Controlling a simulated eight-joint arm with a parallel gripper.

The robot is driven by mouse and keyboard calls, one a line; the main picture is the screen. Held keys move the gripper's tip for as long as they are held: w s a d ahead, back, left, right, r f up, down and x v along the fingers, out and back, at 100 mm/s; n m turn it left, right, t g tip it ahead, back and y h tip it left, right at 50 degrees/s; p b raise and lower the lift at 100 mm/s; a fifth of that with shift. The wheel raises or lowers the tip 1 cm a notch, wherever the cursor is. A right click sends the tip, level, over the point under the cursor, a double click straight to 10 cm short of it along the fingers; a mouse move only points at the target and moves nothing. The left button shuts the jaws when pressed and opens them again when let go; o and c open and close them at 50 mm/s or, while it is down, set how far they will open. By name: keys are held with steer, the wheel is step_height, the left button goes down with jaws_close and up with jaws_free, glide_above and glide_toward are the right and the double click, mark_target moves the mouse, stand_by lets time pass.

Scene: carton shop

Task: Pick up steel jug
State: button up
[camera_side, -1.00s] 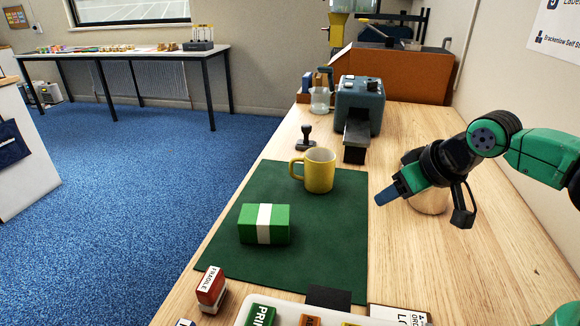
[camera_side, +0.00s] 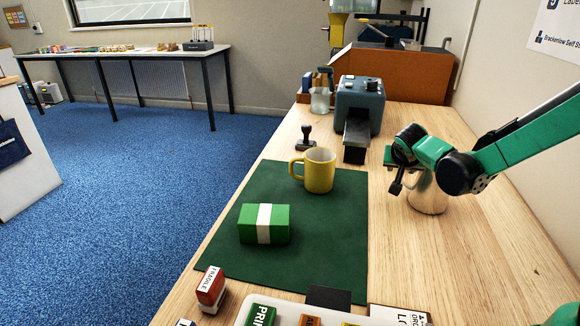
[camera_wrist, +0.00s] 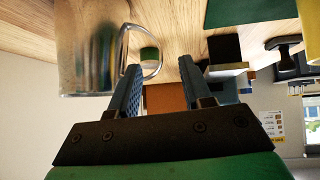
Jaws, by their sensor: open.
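The steel jug (camera_side: 428,197) stands upright on the wooden table, right of the green mat, partly hidden behind my arm in the side view. In the wrist view the shiny jug (camera_wrist: 88,50) fills the upper left, with its looped handle (camera_wrist: 156,52) reaching right toward the space between my fingers. My gripper (camera_side: 391,171) is open, close beside the jug's upper left side in the side view. In the wrist view my gripper (camera_wrist: 160,85) has its fingers spread, the left one overlapping the handle's near edge. I cannot tell whether anything touches.
A yellow mug (camera_side: 320,172) and a green block with a white band (camera_side: 264,224) stand on the green mat (camera_side: 330,255). A grey-blue machine (camera_side: 359,105), a hand stamp (camera_side: 306,140) and a glass beaker (camera_side: 320,101) are farther back. Bare table lies right of the jug.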

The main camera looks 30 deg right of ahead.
steer(key=shift+x, duration=1.55)
jaws_close()
